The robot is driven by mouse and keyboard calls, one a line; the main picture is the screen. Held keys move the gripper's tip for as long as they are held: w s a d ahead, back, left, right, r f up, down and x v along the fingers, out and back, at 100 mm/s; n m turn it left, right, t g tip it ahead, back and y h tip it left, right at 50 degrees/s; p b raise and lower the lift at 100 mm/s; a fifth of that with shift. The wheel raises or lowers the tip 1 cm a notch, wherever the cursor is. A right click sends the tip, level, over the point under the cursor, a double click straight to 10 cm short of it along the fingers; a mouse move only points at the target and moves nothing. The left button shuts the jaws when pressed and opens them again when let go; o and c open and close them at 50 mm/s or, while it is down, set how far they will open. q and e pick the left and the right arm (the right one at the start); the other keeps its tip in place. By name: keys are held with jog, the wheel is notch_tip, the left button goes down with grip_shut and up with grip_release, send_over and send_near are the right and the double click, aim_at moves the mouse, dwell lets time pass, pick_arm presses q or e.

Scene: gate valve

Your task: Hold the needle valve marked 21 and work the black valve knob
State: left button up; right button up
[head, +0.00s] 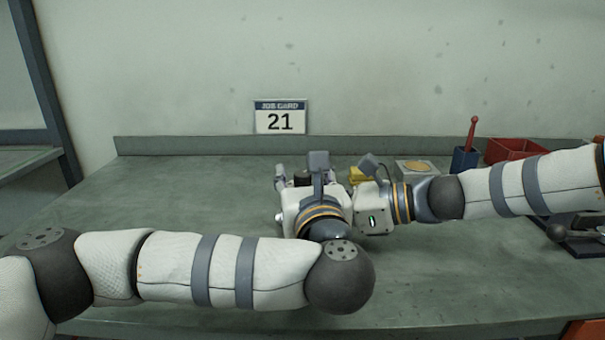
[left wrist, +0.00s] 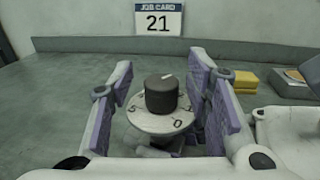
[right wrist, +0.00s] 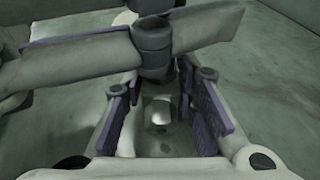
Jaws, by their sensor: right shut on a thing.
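The black valve knob (left wrist: 162,94) has a white pointer line and sits on a round pale dial plate (left wrist: 160,122) with numerals. It also shows in the head view (head: 302,178). My left gripper (left wrist: 160,105) is open around the knob, with a gap on each side. My right gripper (right wrist: 162,110) is shut on the pale metal valve body (right wrist: 160,118), low between its pads, below my left gripper's fingers. In the head view my left gripper hides most of the valve and my right fingertips. No number is visible on the valve.
A job card (head: 280,117) reading 21 stands at the back. Yellow blocks (head: 358,175), a tray with a tan disc (head: 416,168), a blue holder (head: 465,160) and a red bin (head: 512,150) stand at right. The bench's left side is clear.

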aim_at(307, 181)
pick_arm(q)
jog(key=s, duration=0.2)
jog(key=s+d, duration=0.1)
jog(key=s, duration=0.3)
jog(key=shift+s+d+f, duration=0.15)
jog(key=shift+d+f, duration=0.05)
jog(key=shift+d, duration=0.05)
jog(key=shift+s+a+r, duration=0.15)
jog(key=shift+s+r, duration=0.05)
jog(key=shift+s, duration=0.4)
pick_arm(e)
jog(key=o, duration=0.9)
jog(key=shift+o, duration=0.2)
jog(key=shift+d, duration=0.1)
